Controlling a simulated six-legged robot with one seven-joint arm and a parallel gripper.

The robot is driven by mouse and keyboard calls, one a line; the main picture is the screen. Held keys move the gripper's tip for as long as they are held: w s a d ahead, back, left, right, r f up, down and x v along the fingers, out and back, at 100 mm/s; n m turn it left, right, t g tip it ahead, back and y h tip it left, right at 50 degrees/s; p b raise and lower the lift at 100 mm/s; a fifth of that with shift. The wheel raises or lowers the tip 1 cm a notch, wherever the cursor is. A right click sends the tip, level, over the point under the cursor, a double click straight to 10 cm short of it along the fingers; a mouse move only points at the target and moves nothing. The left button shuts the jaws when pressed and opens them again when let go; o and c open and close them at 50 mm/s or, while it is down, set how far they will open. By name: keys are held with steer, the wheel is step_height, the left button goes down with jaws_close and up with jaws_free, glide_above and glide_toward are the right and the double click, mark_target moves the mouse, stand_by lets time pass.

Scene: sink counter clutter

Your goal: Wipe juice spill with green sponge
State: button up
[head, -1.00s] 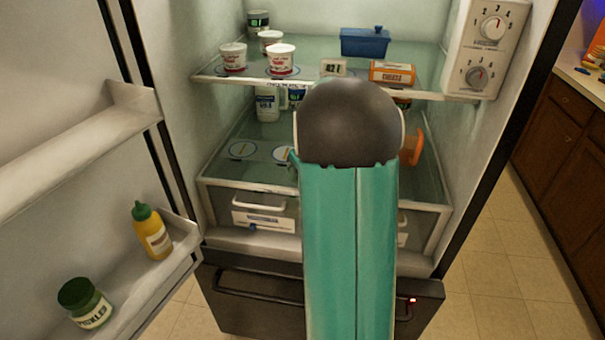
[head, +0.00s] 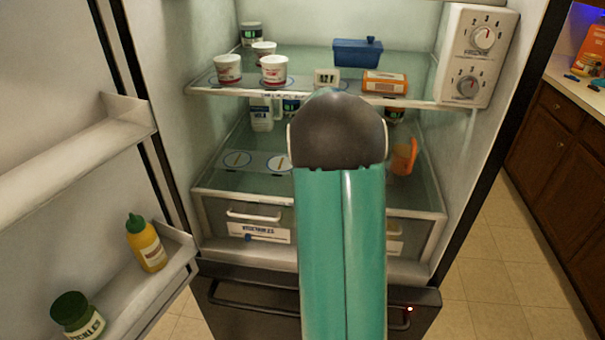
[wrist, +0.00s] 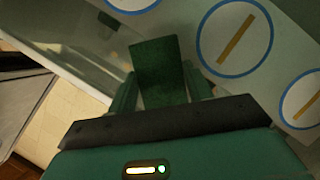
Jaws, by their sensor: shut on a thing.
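The green sponge (wrist: 158,65) is held between the two fingers of my gripper (wrist: 160,85) in the wrist view. It stands out past the fingertips, over or near the fridge shelf with its round blue-ringed markings (wrist: 236,38). I cannot tell whether the sponge touches the shelf. In the head view my arm covers the middle of the lower glass shelf (head: 225,178) and hides the gripper and sponge. An orange item (head: 405,156) shows on the right of that shelf, partly behind my arm. I cannot make out the juice spill in either view.
The fridge door is open at left, with a mustard bottle (head: 146,243) and a pickle jar (head: 77,314) in its bin. Cups (head: 274,70), a blue box (head: 357,52) and an orange carton (head: 385,83) stand on the upper shelf. A milk jug (head: 262,115) stands on the lower shelf.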

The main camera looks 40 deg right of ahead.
steer(key=shift+s+a, duration=1.15)
steer(key=shift+a, duration=0.25)
steer(key=shift+s+a+f, duration=0.1)
steer(key=shift+s+a, duration=0.5)
steer(key=shift+a, duration=0.2)
steer(key=shift+s+a+f, duration=0.1)
steer(key=shift+s+a, duration=0.5)
steer(key=shift+a, duration=0.2)
steer(key=shift+s+d, duration=0.65)
steer(key=shift+s, duration=0.25)
steer(key=shift+w+d+r, duration=0.15)
steer(key=shift+w+d, duration=0.5)
steer(key=shift+d, duration=0.15)
steer(key=shift+w+d+r, duration=0.1)
steer(key=shift+w+d, duration=0.5)
steer(key=shift+d, duration=0.2)
steer(key=shift+w+d+f, duration=0.1)
steer(key=shift+w+d, duration=0.45)
steer(key=shift+d, duration=0.2)
steer(key=shift+w+d+f, duration=0.1)
steer(key=shift+w+d, duration=0.45)
steer(key=shift+d, duration=0.15)
steer(key=shift+r, duration=0.1)
steer(key=shift+r, duration=3)
